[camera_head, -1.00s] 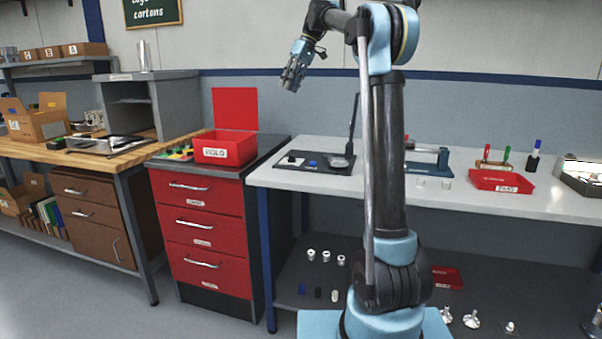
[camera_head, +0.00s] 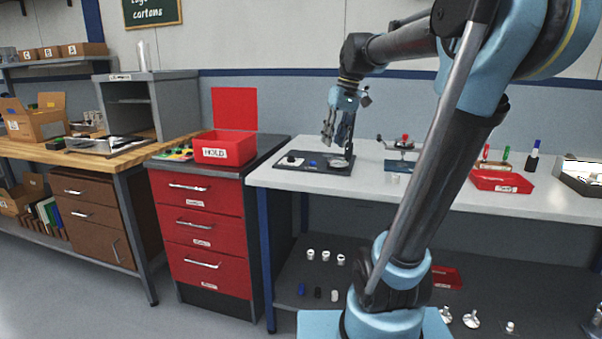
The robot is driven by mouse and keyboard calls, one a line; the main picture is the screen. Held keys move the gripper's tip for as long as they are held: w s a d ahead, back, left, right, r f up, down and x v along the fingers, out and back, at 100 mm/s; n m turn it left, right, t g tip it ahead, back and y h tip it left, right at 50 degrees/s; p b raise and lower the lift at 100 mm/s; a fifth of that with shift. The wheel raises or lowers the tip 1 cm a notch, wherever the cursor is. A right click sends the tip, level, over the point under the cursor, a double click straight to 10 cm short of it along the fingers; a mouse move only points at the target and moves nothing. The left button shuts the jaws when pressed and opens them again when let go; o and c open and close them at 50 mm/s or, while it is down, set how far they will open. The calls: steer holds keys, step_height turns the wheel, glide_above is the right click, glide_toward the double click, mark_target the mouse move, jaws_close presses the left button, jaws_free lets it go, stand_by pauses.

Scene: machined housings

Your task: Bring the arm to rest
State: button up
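My gripper (camera_head: 328,138) hangs from my raised arm, pointing down above the dark fixture board (camera_head: 310,168) on the white bench. Its fingers show as small and dark, overlapping the board's upright post; whether they are spread or closed cannot be told. I see nothing clearly held in it. The board carries a blue piece (camera_head: 312,163) and round pale parts. My arm leans to the right and bends back left over the bench.
A red HOLD bin (camera_head: 224,149) stands on the red drawer cabinet (camera_head: 204,235) to the left. A red tray (camera_head: 500,181), a clamp fixture (camera_head: 402,150) and upright markers are on the bench's right. Small machined parts (camera_head: 326,256) lie on the lower shelf.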

steer(key=s+d+f+m+h, duration=0.1)
steer(key=s+d+f, duration=0.3)
steer(key=s+f, duration=0.6)
steer(key=s+d+f+m+t+h, duration=0.1)
steer(key=s+d+f+m, duration=0.2)
steer(key=s+f, duration=0.7)
step_height(320, 180, down, 6)
steer(key=shift+s+d+f+m+t, duration=0.25)
steer(key=shift+s+d+m+t, duration=0.1)
steer(key=shift+d, duration=0.45)
steer(key=shift+w+f, duration=0.2)
steer(key=shift+w, duration=0.25)
